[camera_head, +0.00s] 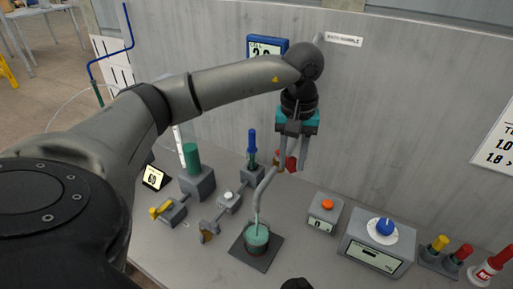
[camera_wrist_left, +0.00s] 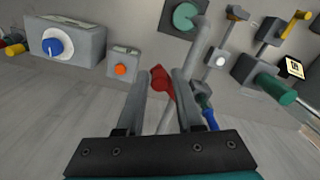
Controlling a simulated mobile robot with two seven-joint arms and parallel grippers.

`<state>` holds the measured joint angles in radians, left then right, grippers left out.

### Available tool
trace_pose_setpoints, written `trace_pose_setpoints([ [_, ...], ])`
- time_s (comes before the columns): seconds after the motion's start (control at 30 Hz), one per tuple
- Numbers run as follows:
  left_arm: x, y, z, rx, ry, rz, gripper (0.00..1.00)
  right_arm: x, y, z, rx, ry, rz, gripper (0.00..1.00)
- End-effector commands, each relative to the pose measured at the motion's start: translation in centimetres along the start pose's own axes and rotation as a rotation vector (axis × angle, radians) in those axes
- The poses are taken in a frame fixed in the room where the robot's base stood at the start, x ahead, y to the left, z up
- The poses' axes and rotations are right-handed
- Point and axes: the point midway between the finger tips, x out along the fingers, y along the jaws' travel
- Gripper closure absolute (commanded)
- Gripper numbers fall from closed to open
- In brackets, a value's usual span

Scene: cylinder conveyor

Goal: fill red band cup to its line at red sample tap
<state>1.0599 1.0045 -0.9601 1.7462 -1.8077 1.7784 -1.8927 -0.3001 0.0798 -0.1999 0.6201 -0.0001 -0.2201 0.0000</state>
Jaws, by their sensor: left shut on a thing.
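The cup (camera_head: 257,239) stands upright on a dark square mat (camera_head: 272,253) in the head view, below the curved grey spout (camera_head: 266,181). A thin teal stream runs from the spout into it, and teal liquid shows inside. A reddish patch shows low on the cup; I cannot read the line. My left gripper (camera_head: 292,166) is shut on the red tap handle (camera_head: 291,162) behind the spout. In the left wrist view the red handle (camera_wrist_left: 162,82) lies between the two fingers (camera_wrist_left: 162,76), and the teal-filled cup (camera_wrist_left: 186,17) is at the top.
Left of the spout stand a blue-handled tap (camera_head: 252,148), a green cylinder (camera_head: 191,157) and a yellow-handled valve (camera_head: 162,210). Right are an orange-button box (camera_head: 325,211), a blue-dial box (camera_head: 377,240) and capped tubes (camera_head: 437,244). A grey wall rises close behind.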

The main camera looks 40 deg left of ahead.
Motion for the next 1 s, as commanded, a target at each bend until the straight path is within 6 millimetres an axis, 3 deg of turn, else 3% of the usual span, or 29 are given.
trace_pose_setpoints([
  [0.3,-0.3,0.3,-0.3,-0.020,0.010,0.010,1.00,0.0,0.0,0.0,0.000,0.000,0.000,0.00],
  [1.0,-0.3,2.3,-2.2,-0.498,0.008,0.012,1.00,-0.5,0.0,-0.1,0.000,0.000,0.000,0.00],
])
